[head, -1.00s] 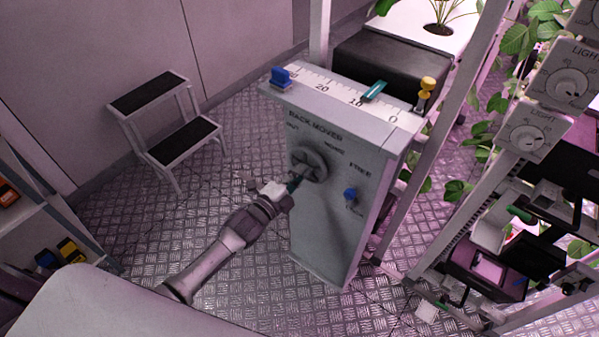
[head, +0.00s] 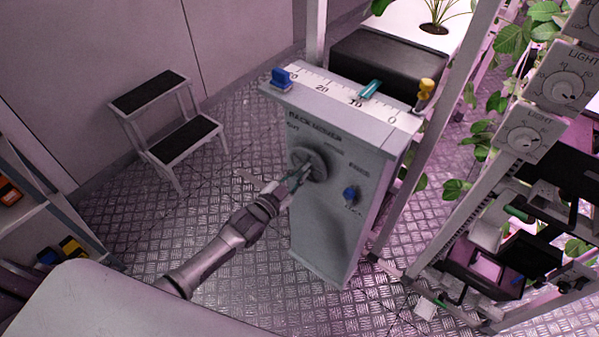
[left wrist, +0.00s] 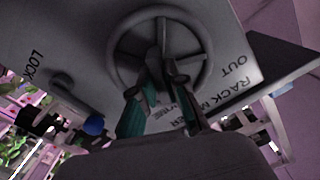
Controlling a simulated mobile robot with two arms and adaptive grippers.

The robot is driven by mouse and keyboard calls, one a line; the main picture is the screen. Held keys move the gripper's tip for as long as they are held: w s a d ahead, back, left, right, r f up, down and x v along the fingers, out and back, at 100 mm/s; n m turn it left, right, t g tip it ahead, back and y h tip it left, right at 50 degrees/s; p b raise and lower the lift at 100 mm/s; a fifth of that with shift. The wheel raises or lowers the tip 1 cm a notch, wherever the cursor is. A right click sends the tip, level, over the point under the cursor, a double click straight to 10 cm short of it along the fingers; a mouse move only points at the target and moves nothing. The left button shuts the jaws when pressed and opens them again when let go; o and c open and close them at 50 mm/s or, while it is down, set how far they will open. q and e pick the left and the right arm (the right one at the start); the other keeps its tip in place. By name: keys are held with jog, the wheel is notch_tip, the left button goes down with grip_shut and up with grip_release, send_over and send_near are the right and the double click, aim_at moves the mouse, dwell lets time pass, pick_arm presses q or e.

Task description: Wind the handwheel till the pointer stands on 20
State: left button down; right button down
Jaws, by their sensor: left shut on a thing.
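The teal pointer (head: 370,88) stands at about 10 on the white scale (head: 338,88) along the box top, clearly to the right of 20. My right gripper is not in view.
A blue lever (head: 350,194) sits right of the wheel, near the FREE label. A blue block (head: 281,77) and a yellow knob (head: 426,88) flank the scale. A step stool (head: 170,125) stands left; plant racks (head: 455,190) stand right. Chequered floor lies open between.

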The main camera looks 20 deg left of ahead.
pick_arm(q)
jog(key=n, duration=0.4)
jog(key=shift+f+n, duration=0.1)
jog(key=shift+n, duration=0.2)
jog(key=n, duration=0.3)
jog(key=shift+n, duration=0.3)
jog(key=n+b, duration=0.1)
jog(key=n, duration=0.3)
jog(key=shift+f, duration=0.1)
jog(key=shift+n+b, duration=0.75)
jog(key=shift+n, duration=1.45)
jog(key=c, duration=1.2)
grip_release()
jog(key=shift+s, duration=0.1)
jog(key=v, duration=1.2)
